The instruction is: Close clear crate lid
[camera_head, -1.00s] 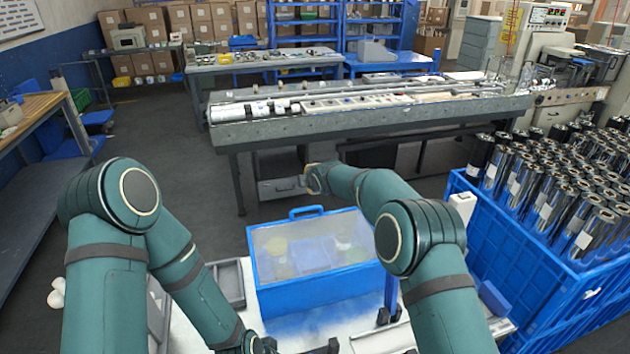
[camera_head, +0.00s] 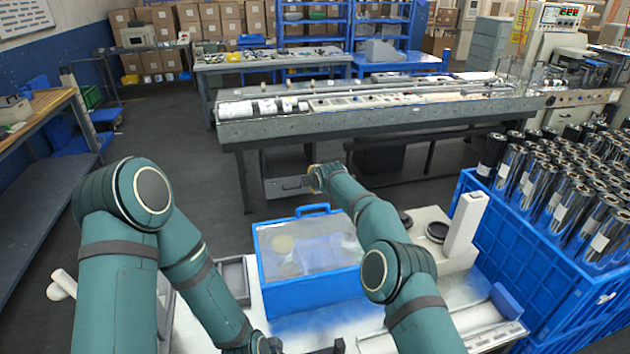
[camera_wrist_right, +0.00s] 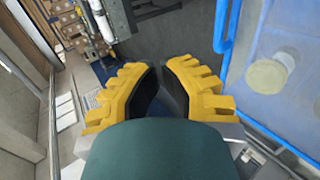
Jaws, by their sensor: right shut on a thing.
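The blue crate (camera_head: 310,296) stands on the white worktop in front of me. Its clear lid (camera_head: 300,262) lies over the top, and pale round contents show dimly through it. A blue handle (camera_head: 313,209) stands at the far edge. I cannot tell whether the lid is fully seated. In the right wrist view, my right gripper's yellow fingers (camera_wrist_right: 159,72) converge beside the crate's clear panel (camera_wrist_right: 275,60); what they grip is hidden. My left gripper (camera_head: 268,346) is low at the bottom edge of the head view, mostly cut off, left of the crate's front.
A tall blue crate (camera_head: 485,262) full of shiny rolls is at the right. A white upright box (camera_head: 466,224) and a dark round part stand on the worktop's right side. A grey tray (camera_head: 234,276) lies left of the crate. A long machine bench (camera_head: 370,120) stands behind.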

